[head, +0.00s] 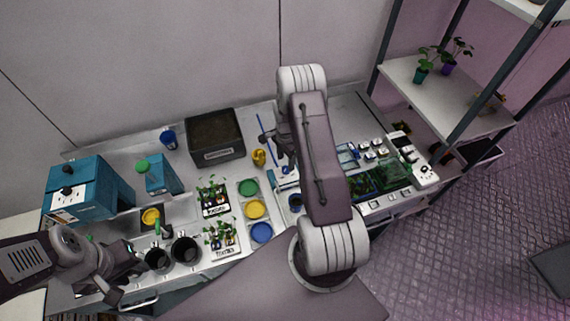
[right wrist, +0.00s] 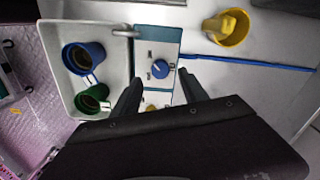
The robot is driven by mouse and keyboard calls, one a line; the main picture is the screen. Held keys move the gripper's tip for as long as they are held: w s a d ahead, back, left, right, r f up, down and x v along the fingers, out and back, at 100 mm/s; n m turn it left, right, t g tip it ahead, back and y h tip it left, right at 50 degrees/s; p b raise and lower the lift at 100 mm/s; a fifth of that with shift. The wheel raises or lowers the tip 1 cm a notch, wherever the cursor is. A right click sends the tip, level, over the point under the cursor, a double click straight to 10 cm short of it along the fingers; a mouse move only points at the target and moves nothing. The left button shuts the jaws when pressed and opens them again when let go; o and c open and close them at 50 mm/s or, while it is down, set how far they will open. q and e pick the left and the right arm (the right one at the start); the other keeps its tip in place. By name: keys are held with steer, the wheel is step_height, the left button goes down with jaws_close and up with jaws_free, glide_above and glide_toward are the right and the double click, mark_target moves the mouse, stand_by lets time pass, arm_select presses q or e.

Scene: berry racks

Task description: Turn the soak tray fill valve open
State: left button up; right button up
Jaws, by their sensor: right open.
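The fill valve shows in the right wrist view as a round blue knob (right wrist: 160,68) with a light pointer mark, on a white and teal panel. The soak tray (right wrist: 58,95) is the white basin left of it, with a metal spout (right wrist: 123,33) over its edge. My right gripper (right wrist: 160,80) is open, its fingers spread on either side below the knob, seemingly apart from it. In the head view my right gripper (head: 284,147) is partly hidden by its arm, which also hides the valve. My left gripper (head: 128,282) looks open and empty at the lower left.
A blue cup (right wrist: 85,57) and a green cup (right wrist: 92,98) are in the tray. A yellow cup (right wrist: 227,27) and a blue rod (right wrist: 250,63) lie right of the panel. A dark soil bin (head: 240,148) stands at the back; plant racks (head: 215,212) stand in front.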

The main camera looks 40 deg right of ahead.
mark_target(286, 168)
step_height(286, 168, down, 4)
steer(key=shift+w+a+r+p, duration=0.1)
steer(key=shift+a+p, duration=0.05)
steer(key=shift+p, duration=0.4)
steer(key=shift+d+f, duration=0.35)
steer(key=shift+f, duration=0.15)
steer(key=shift+a, duration=0.1)
steer(key=shift+a+r, duration=0.1)
steer(key=shift+a, duration=0.05)
steer(key=c, duration=1)
arm_select(q)
steer(key=shift+r, duration=0.9)
arm_select(e)
jaws_close()
arm_select(q)
steer(key=shift+f, duration=0.1)
